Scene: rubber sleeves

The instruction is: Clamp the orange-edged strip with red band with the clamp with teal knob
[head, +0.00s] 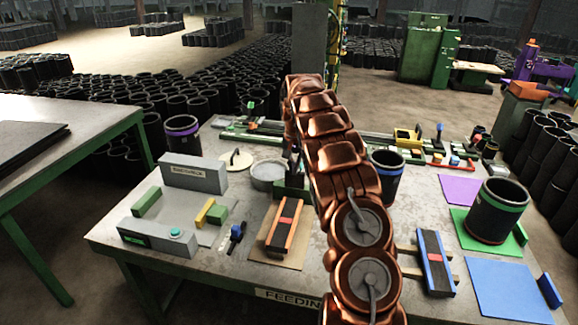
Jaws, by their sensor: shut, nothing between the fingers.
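The orange-edged strip with red band (280,232) is dark with orange long sides. It lies on a tan board (267,252) near the table's front, left of my arm. A small dark fixture with a bluish knob (237,235) lies left of it. I cannot tell whether this is the clamp with teal knob.
A blue-edged strip with red band (434,258) lies right of my arm. Black sleeves stand on the right (497,212) and behind my arm (386,175). A grey box with a teal button (150,243) is at the left front. Rails and levers (440,158) line the back.

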